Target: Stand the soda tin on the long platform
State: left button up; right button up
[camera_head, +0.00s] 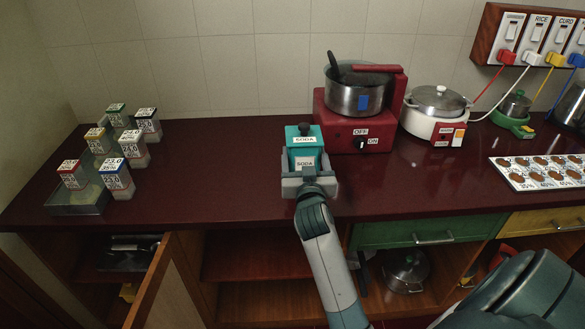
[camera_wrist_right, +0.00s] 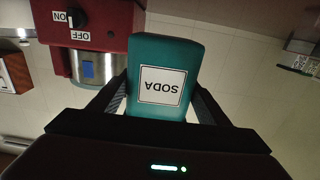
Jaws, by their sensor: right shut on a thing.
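The teal soda tin (camera_head: 304,146) with white SODA labels is in the middle of the head view, in front of the tiled wall. My right gripper (camera_head: 308,178) is shut on it, with fingers at its two sides. The tin looks upright, but I cannot tell whether its base touches the counter. In the right wrist view the tin (camera_wrist_right: 165,60) shows upside down between the fingers. A clear, long low stand (camera_head: 80,205) at the left carries several small labelled tins; I cannot tell whether it is the long platform. My left gripper is not in view.
A red stove (camera_head: 345,125) with a steel pot (camera_head: 357,97) is right of the tin. A white cooker (camera_head: 435,115) and a board of brown discs (camera_head: 540,171) lie farther right. The dark red counter (camera_head: 215,165) is bare between stand and tin. A cupboard door (camera_head: 150,283) hangs open below.

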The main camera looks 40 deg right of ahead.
jog(key=w, duration=0.1)
jog(key=w+a+f, duration=0.1)
jog(key=w+f, duration=0.1)
jog(key=shift+w+a, duration=0.15)
jog(key=shift+a, duration=0.15)
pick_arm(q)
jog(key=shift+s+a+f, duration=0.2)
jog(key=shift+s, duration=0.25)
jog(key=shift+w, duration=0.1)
pick_arm(e)
jog(key=shift+f, duration=0.25)
notch_tip(320, 180, down, 3)
jog(key=shift+r, duration=0.1)
jog(key=shift+f, duration=0.3)
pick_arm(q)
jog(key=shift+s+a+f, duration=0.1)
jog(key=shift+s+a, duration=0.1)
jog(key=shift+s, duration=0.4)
pick_arm(e)
jog(key=shift+f, duration=0.1)
